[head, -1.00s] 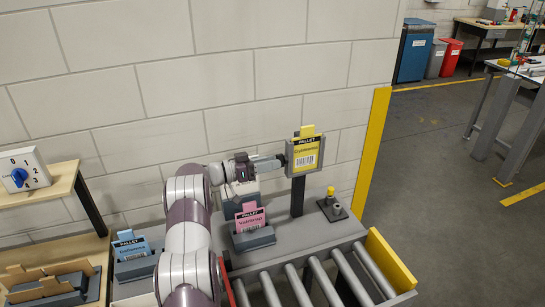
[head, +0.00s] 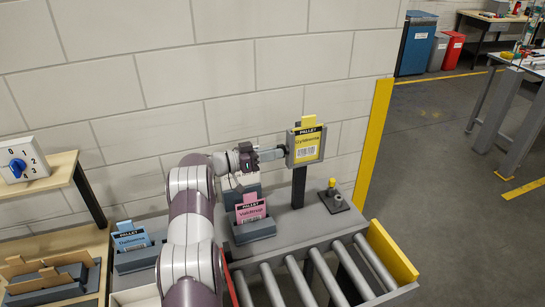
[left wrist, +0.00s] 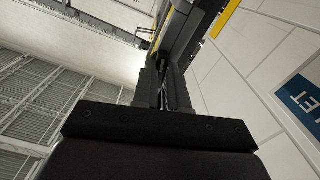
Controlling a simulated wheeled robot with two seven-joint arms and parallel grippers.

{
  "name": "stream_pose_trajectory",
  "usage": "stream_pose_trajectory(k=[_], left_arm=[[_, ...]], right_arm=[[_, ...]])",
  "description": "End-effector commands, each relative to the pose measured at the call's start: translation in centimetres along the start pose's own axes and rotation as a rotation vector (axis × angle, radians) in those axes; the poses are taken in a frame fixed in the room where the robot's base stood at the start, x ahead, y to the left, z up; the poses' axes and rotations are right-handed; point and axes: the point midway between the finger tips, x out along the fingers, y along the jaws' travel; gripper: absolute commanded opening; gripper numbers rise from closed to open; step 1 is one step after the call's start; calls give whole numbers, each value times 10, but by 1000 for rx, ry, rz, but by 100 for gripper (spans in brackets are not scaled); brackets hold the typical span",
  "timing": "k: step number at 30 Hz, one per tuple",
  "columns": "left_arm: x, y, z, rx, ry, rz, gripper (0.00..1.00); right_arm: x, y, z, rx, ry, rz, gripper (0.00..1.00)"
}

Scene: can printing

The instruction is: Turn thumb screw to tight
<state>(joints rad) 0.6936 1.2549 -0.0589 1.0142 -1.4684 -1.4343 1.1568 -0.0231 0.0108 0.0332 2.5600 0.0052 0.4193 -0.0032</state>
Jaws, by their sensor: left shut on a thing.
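A pallet sign holder with a yellow card (head: 305,146) stands upright on a dark post at the back of the conveyor. My left gripper (head: 279,152) reaches in from the left and its tips meet the left side of this holder. In the left wrist view the two dark fingers (left wrist: 166,88) are close together, shut on a small part at the holder's edge. The thumb screw itself is hidden between the fingers, so I cannot see how far it is turned. My right gripper is in neither view.
A pink card (head: 250,208) and a blue card (head: 130,237) stand in grey holders below. A small peg on a black plate (head: 334,199) sits right of the post. Rollers (head: 300,285) run in front; a wall is close behind.

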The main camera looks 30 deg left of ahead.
Motion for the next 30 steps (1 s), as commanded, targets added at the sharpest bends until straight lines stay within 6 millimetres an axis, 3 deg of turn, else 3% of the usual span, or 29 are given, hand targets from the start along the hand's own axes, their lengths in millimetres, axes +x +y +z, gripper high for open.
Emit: stream_pose_trajectory(k=[1,12,30], left_arm=[[0,-2,6,30,0,0,0],[0,-2,8,360,1,0,0],[0,-2,7,930,0,0,0]], right_arm=[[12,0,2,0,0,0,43],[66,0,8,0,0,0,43],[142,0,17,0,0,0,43]])
